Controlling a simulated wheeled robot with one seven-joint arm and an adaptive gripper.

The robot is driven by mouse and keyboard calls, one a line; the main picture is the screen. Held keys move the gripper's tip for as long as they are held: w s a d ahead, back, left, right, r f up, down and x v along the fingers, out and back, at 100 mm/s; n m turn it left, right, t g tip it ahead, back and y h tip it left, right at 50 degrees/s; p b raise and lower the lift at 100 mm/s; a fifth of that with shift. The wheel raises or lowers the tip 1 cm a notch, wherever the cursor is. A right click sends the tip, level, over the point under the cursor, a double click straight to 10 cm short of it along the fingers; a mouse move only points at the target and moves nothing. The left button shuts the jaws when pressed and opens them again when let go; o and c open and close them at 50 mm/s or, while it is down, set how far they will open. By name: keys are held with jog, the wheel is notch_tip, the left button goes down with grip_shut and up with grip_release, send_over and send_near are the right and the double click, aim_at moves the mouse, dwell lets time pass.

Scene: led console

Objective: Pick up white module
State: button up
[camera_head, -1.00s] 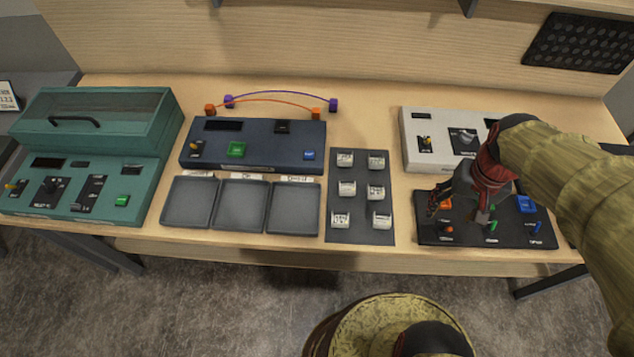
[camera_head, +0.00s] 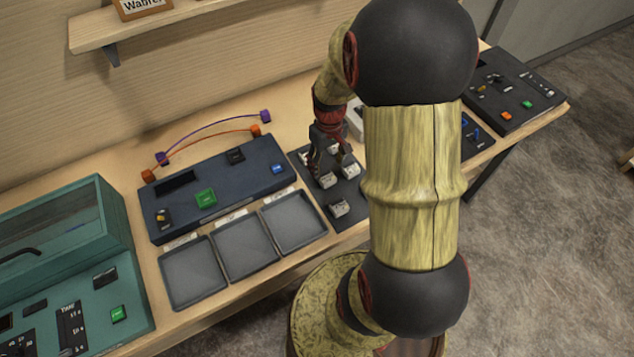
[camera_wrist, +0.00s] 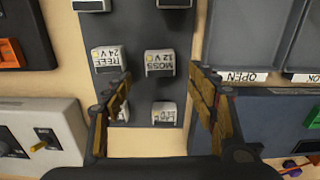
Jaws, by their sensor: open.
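Several small white modules with printed labels sit in two columns on a dark grey mat (camera_head: 318,206). In the wrist view, one module (camera_wrist: 160,63) reads MOSS 12 V and its neighbour (camera_wrist: 107,60) reads REEF 24 V. A nearer module (camera_wrist: 163,115) lies between my fingers in the picture, and another beside it is partly hidden by the left finger. My gripper (camera_head: 329,172) is open and empty, pointing down over the mat. The wrist view shows its fingers (camera_wrist: 161,80) spread on both sides of the right column. Whether they touch any module cannot be told.
Three empty grey trays (camera_head: 248,242) lie left of the mat. A navy console (camera_head: 225,192) stands behind them, with purple and orange cables (camera_head: 211,130) at its back. A teal console (camera_head: 90,270) is at far left. Black panels (camera_head: 512,92) stand at right. My arm hides part of the table.

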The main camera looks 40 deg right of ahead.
aim_at(328, 178)
jog(key=shift+s+f, duration=0.1)
jog(key=shift+f, duration=0.25)
jog(key=shift+a+f, duration=0.1)
jog(key=shift+f, duration=0.75)
jog(key=shift+s+f+b, duration=0.1)
jog(key=shift+f+b, duration=0.25)
jog(key=shift+f, duration=0.25)
notch_tip(328, 178, down, 4)
jog(key=shift+s+f+b, duration=0.1)
jog(key=shift+b, duration=0.3)
jog(key=c, duration=0.3)
jog(key=c, duration=1)
